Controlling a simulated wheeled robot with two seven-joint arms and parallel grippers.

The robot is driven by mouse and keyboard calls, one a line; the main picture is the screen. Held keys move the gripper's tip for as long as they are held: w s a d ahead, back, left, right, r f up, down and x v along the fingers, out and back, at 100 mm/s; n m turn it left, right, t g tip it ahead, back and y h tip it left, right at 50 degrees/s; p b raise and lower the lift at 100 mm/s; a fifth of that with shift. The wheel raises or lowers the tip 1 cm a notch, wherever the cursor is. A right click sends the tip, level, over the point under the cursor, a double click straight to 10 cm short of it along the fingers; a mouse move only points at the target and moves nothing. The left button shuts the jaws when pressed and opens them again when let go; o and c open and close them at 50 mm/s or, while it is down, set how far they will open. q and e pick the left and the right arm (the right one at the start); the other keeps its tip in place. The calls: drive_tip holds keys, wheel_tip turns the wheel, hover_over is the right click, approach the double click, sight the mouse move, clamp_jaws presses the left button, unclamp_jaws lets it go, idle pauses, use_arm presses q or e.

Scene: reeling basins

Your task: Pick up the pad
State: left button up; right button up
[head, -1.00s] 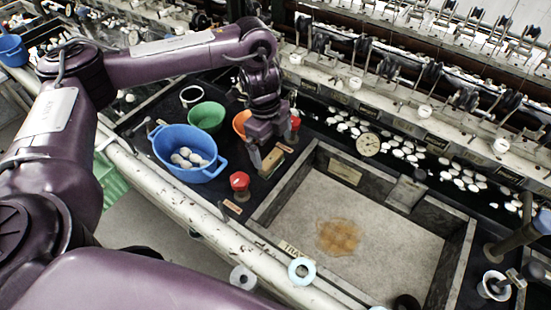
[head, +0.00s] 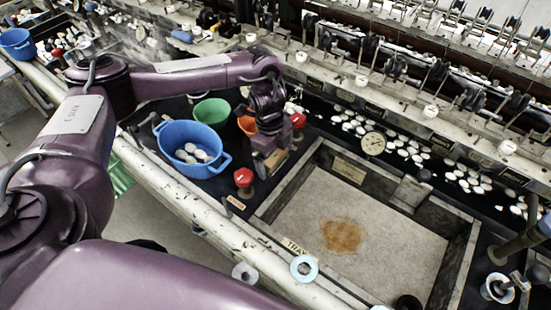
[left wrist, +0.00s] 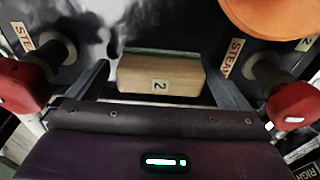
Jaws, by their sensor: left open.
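The pad (left wrist: 160,76) is a small block with a pale wooden face marked "2" and a thin greenish edge along its far side. It lies on the dark bench between two red-topped steam knobs. In the head view the pad (head: 278,161) is partly hidden by my left gripper (head: 270,152). In the left wrist view my left gripper (left wrist: 158,66) is open, with one finger on each side of the pad and a gap showing at both ends. I cannot tell how far down the fingers reach. My right gripper is not in view.
Red knobs (left wrist: 20,88) (left wrist: 292,104) flank the gripper closely. A blue basin (head: 188,137) holding pale cocoons, a green bowl (head: 211,111) and an orange bowl (head: 246,124) stand nearby. A wide tray (head: 350,207) with an amber stain lies to the right.

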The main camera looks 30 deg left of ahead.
sight(275, 155)
use_arm(q)
drive_tip(key=c, duration=1)
drive_tip(key=shift+r, duration=0.1)
drive_tip(key=shift+c, duration=0.2)
drive_tip(key=shift+r, duration=0.65)
wheel_tip(275, 155, up, 19)
drive_tip(key=p, duration=0.3)
drive_tip(key=shift+f+p, duration=0.2)
drive_tip(key=shift+p, duration=0.1)
